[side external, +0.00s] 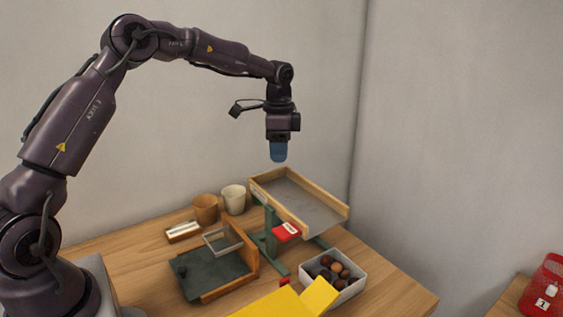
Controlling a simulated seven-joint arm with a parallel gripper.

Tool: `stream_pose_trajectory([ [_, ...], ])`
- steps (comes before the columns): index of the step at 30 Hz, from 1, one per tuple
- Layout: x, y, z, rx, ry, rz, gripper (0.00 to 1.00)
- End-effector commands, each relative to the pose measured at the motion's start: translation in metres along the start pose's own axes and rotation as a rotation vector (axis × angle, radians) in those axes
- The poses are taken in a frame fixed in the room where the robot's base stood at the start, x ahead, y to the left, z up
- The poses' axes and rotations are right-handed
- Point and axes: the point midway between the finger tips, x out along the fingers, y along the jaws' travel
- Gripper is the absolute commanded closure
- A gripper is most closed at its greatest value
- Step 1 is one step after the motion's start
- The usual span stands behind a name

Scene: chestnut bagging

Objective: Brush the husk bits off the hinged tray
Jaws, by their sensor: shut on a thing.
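The hinged tray (335,220) has a grey floor and a pale wooden rim. It is tilted, its lower end toward the right, on a green stand (270,242). I cannot make out husk bits on it at this size. My gripper (279,142) points down in the air above the tray's upper left end, clear of it. It is shut on a small blue piece (279,154) with a rounded lower end; I cannot tell whether this is a brush. The piece does not touch the tray.
A white box (347,294) of dark chestnuts stands below the tray's low end. A dark board (208,275) with wooden edges, two cups (205,210), a small wood-and-white item (183,231) and a yellow object (285,303) share the table. A red container (545,285) stands far right.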

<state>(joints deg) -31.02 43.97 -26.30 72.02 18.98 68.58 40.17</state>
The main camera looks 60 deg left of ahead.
Motion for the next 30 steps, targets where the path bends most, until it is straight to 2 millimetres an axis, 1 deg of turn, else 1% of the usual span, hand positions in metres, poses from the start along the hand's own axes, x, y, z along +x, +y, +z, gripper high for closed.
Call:
stream_pose_trajectory([
  [12, 0.0, 0.0, 0.0, 0.001, -0.001, -0.001, 0.87],
  [16, 0.004, 0.0, 0.0, 0.0, 0.0, 0.001, 0.87],
  [20, 0.012, 0.0, 0.0, 0.0, -0.001, 0.002, 0.87],
  [30, 0.043, 0.0, 0.0, 0.0, -0.001, 0.002, 0.87],
])
